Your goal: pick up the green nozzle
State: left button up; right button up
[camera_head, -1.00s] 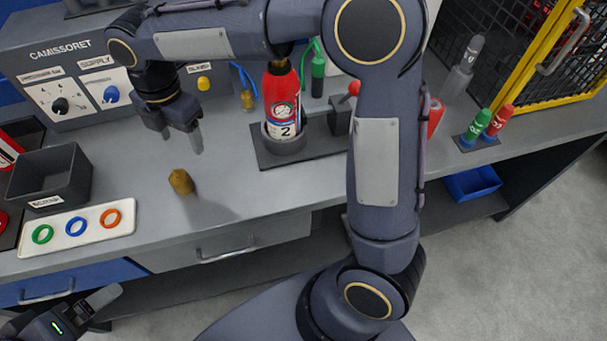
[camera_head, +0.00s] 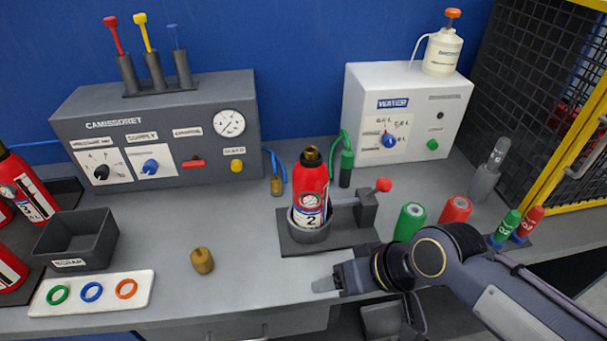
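Several green things show, and the frame does not settle which is the nozzle. A small green piece with a white label (camera_head: 508,227) stands in a blue-based holder at the right, beside a similar red piece (camera_head: 529,221). A dark green cylinder (camera_head: 347,168) is at the end of a green hose behind the extinguisher. A wider green cylinder (camera_head: 410,221) stands nearer, behind my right arm. My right gripper (camera_head: 327,284) is over the bench's front edge, pointing left, apart from all of these. I cannot tell its finger gap. My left gripper is out of view.
A red extinguisher (camera_head: 311,192) stands in a dark clamp base. A brass fitting (camera_head: 202,261) sits on open bench to its left. A scrap bin (camera_head: 78,237) and a white tray of rings (camera_head: 143,283) are at the left. A yellow-framed mesh cage (camera_head: 567,165) bounds the right.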

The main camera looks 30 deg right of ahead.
aim_at(347, 154)
jog(key=z, duration=1.25)
